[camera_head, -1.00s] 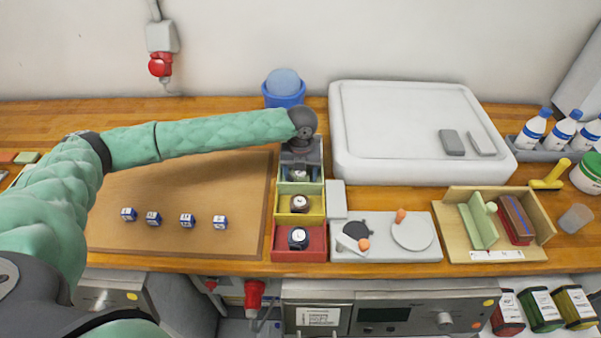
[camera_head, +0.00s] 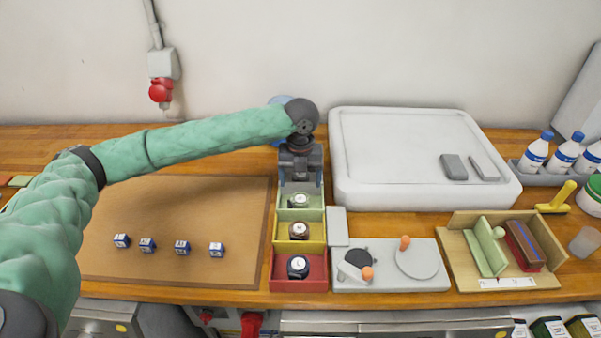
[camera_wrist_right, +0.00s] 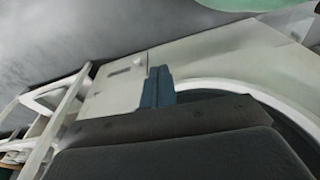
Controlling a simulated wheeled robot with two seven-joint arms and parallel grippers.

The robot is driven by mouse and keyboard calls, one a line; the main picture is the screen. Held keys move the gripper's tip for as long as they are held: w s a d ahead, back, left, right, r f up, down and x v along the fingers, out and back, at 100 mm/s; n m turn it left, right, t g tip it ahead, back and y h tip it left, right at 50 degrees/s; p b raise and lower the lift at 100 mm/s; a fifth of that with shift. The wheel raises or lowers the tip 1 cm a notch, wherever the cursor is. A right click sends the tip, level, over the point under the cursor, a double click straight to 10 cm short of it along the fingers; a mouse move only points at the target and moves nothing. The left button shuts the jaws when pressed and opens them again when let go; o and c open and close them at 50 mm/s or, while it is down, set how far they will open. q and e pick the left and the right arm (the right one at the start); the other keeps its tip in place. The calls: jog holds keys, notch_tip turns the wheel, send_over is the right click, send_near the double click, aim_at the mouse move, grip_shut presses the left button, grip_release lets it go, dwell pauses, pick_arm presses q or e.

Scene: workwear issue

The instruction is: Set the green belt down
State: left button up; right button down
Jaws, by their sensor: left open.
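A small coiled item with a pale round face, which looks like the green belt (camera_head: 299,200), lies in the green compartment (camera_head: 288,213) of the divided tray in the head view. My left gripper (camera_head: 300,177) is open and empty, pointing down just behind and above it, apart from it. The gripper hides much of the tray's rear compartment. My right gripper does not show in the head view, and I cannot make out its fingers in the right wrist view.
A brown coil (camera_head: 298,231) lies in the yellow compartment and a black coil (camera_head: 298,266) in the red one. Right of the tray are a grey plate (camera_head: 390,284) and a large white box (camera_head: 400,155). Several small blue-white blocks stand on the brown mat (camera_head: 190,205).

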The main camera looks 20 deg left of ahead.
pick_arm(q)
jog(key=shift+r+b, duration=0.45)
jog(key=shift+r, duration=1.5)
pick_arm(e)
jog(key=shift+w+a+r, duration=0.2)
jog(key=shift+r, duration=0.6)
jog(key=shift+w+a+r, duration=0.15)
jog(key=shift+a+r, duration=0.05)
jog(key=shift+r, duration=0.6)
pick_arm(q)
jog(key=shift+r, duration=0.1)
pick_arm(e)
jog(key=shift+f, duration=0.1)
